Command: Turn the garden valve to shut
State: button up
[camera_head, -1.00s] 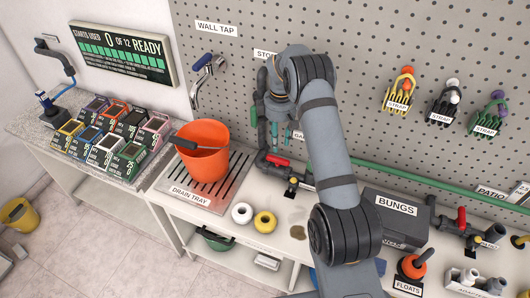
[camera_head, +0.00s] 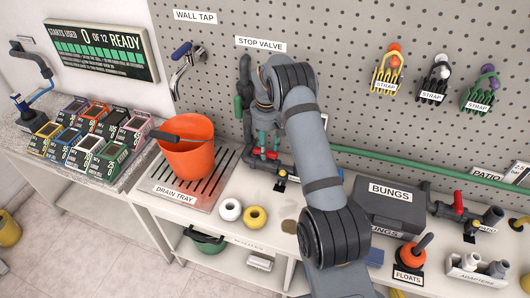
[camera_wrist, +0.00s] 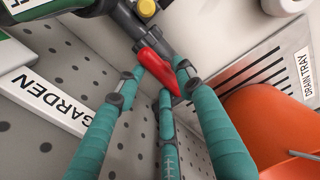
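The garden valve's red lever (camera_wrist: 155,62) sits on a dark grey pipe fitting. The white GARDEN label (camera_wrist: 48,100) is on the pegboard beside it in the wrist view. The lever also shows in the head view (camera_head: 268,153), low against the pegboard right of the drain tray. My gripper (camera_wrist: 160,70) has teal fingers pointing at the lever, with fingertips apart on either side of it. Firm contact cannot be made out. In the head view my gripper (camera_head: 266,142) is just above the lever, and my arm hides part of the pipework to the right.
An orange bucket (camera_head: 190,158) stands on the drain tray (camera_head: 222,178) to the left. White and yellow rings (camera_head: 255,217) lie on the bench in front. A dark BUNGS box (camera_head: 385,213) stands right of my arm. A green pipe (camera_head: 430,168) runs along the pegboard.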

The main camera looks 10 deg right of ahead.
jog(key=shift+s+a+f+g, duration=0.1)
jog(key=shift+a+f+g, duration=0.05)
jog(key=shift+f, duration=0.3)
jog(key=shift+a+f+g, duration=0.1)
jog(key=shift+f+g, duration=0.05)
jog(key=shift+f, duration=0.3)
jog(key=shift+s+a+r, duration=0.1)
jog(key=shift+s+r, duration=0.05)
jog(key=shift+r, duration=0.1)
